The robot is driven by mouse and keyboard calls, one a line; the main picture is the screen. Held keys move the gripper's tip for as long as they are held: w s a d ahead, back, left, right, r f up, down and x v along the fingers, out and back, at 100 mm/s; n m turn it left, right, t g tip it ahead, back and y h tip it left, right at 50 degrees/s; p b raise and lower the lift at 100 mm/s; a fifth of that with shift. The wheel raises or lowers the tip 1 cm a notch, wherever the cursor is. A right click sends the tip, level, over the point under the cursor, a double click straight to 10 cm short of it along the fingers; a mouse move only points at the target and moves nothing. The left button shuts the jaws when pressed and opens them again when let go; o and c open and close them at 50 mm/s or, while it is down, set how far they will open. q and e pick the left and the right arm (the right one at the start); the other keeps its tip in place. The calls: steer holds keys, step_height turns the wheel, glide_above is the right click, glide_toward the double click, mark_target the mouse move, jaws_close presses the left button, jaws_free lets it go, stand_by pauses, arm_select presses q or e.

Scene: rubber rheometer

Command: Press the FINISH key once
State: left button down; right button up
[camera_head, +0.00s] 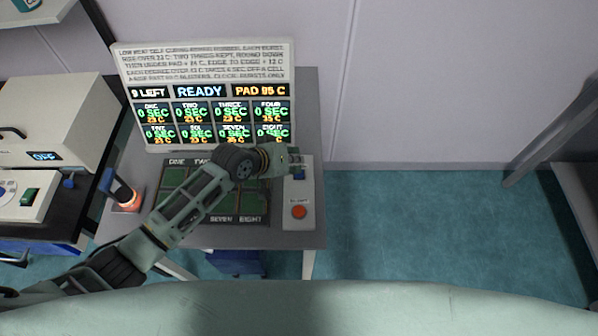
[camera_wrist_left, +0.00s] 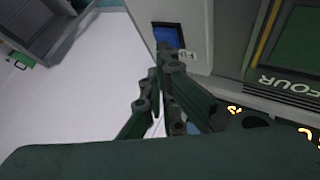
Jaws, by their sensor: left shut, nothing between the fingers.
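A pale control panel (camera_head: 304,222) stands at the right edge of the grey table. It bears a round orange-red button (camera_head: 299,211) with a small label too blurred to read. A blue key (camera_head: 299,175) sits above that button, partly covered by my left gripper (camera_head: 295,160). The blue key (camera_wrist_left: 167,36) also shows in the left wrist view, just beyond the fingertips. I cannot read the word FINISH on any key. My left gripper (camera_wrist_left: 158,62) is shut and empty, close to the blue key; I cannot tell whether it touches. My right gripper is out of view.
A display board (camera_head: 205,95) reads READY, 9 LEFT and PAD 95 C, above several cell readouts. A dark pad (camera_head: 240,203) with green cells lies under my left arm. A glowing orange cup (camera_head: 127,201) and a boxy machine (camera_head: 60,115) stand left. Floor at right is clear.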

arm_select(q)
steer(key=shift+s+f, duration=0.1)
steer(key=shift+f, duration=0.3)
steer(key=shift+s+f, duration=0.1)
steer(key=shift+f, duration=0.05)
stand_by(0.6)
steer(key=shift+r+p, duration=0.9)
steer(key=shift+r, duration=0.2)
steer(key=shift+r, duration=0.3)
step_height(320, 180, up, 4)
steer(key=p, duration=0.5)
steer(key=shift+r, duration=0.2)
